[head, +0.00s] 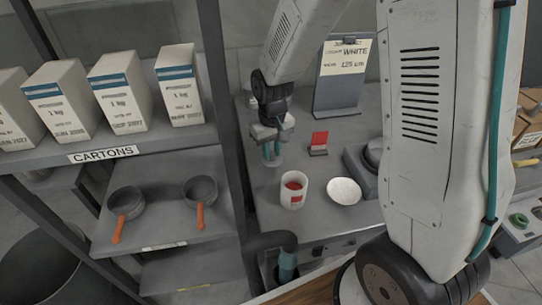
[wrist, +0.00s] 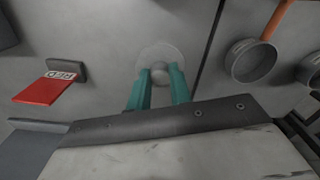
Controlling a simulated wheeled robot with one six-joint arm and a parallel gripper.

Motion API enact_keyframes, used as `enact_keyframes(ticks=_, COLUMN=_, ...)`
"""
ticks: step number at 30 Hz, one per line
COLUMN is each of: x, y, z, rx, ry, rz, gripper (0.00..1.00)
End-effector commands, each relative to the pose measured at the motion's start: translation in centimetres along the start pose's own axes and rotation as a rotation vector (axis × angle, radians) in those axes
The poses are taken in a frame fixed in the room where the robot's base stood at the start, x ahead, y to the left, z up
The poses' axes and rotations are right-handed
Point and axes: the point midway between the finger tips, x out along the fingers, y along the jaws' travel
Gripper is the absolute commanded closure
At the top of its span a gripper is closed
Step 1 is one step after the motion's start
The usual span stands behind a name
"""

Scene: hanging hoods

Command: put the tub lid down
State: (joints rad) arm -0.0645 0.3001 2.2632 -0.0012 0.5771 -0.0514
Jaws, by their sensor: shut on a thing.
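My gripper (head: 271,151) points down over the grey counter (head: 259,185), behind and left of the open tub. Its teal fingers, also in the wrist view (wrist: 160,78), are shut on the knob of the tub lid (wrist: 155,52), a pale grey round disc. The lid shows only dimly in the head view (head: 272,162); I cannot tell whether it touches the counter or hangs just above it. The white tub (head: 293,199) with a red label stands open, with red contents showing at its top.
A white round dish (head: 344,191) sits right of the tub, near a dark grey appliance (head: 360,170). A red card on a stand (head: 318,143) and a clipboard sign (head: 343,75) are behind. A shelf with cartons (head: 120,92) and pans (head: 126,201) is left.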

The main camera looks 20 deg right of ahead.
Motion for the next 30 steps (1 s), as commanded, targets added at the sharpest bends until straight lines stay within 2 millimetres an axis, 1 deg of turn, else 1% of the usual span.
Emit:
enact_keyframes(ticks=1, x=0.9, y=0.0, z=0.1, rx=0.0, ry=-0.005, rz=0.0, gripper=1.0)
enact_keyframes(ticks=3, x=1.9, y=0.0, z=0.1, rx=0.0, ry=-0.005, rz=0.0, gripper=1.0)
enact_keyframes(ticks=5, x=2.5, y=0.0, z=0.1, rx=0.0, ry=-0.003, rz=0.0, gripper=1.0)
enact_keyframes(ticks=12, x=2.5, y=0.0, z=0.0, rx=-0.001, ry=-0.001, rz=0.0, gripper=1.0)
enact_keyframes(ticks=16, x=2.8, y=-0.1, z=0.0, rx=-0.001, ry=-0.002, rz=0.0, gripper=1.0)
enact_keyframes(ticks=17, x=2.8, y=-0.1, z=0.0, rx=-0.001, ry=-0.001, rz=0.0, gripper=0.71)
enact_keyframes(ticks=18, x=2.8, y=-0.1, z=0.0, rx=-0.001, ry=-0.001, rz=0.0, gripper=0.6)
enact_keyframes(ticks=19, x=2.8, y=-0.1, z=0.0, rx=-0.001, ry=-0.001, rz=0.0, gripper=0.58)
enact_keyframes(ticks=26, x=2.8, y=-0.1, z=0.0, rx=-0.001, ry=-0.001, rz=0.0, gripper=0.58)
enact_keyframes(ticks=30, x=2.0, y=-0.1, z=0.0, rx=-0.001, ry=0.001, rz=0.0, gripper=0.58)
